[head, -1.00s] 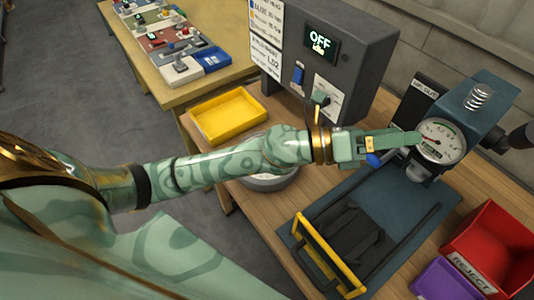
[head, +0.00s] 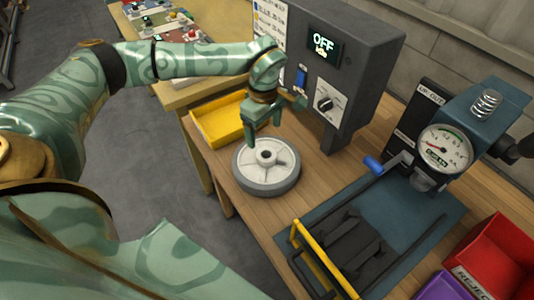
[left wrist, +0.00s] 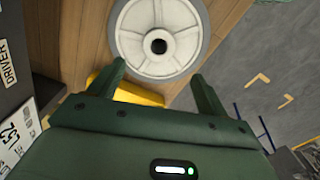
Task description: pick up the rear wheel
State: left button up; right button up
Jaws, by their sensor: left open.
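The rear wheel (head: 266,187), a grey tyre with a white spoked hub and a dark centre hole, lies flat on the wooden table. My left gripper (head: 260,140) is above the wheel's far side, fingers pointing down, open and empty. In the left wrist view the wheel (left wrist: 190,50) shows ahead of the two spread fingers (left wrist: 160,80); its top edge is cut off. Whether the fingers touch it cannot be told. My right gripper is not in view.
A yellow tray (head: 212,125) stands close behind the wheel. The grey control box (head: 365,50) reading OFF stands behind. A press with a gauge (head: 444,148) and a yellow-barred fixture (head: 318,262) are to the right, with a red bin (head: 500,250) beyond.

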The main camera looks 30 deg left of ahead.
aim_at(267, 150)
pick_arm(q)
jog(key=f, duration=0.3)
jog(key=f+b, duration=0.1)
jog(key=f, duration=0.2)
jog(key=f+b, duration=0.1)
jog(key=f, duration=0.2)
jog(key=shift+w+d, duration=0.1)
jog(key=shift+d, duration=0.2)
jog(key=shift+r, duration=0.15)
jog(key=shift+c, duration=0.9)
grip_shut()
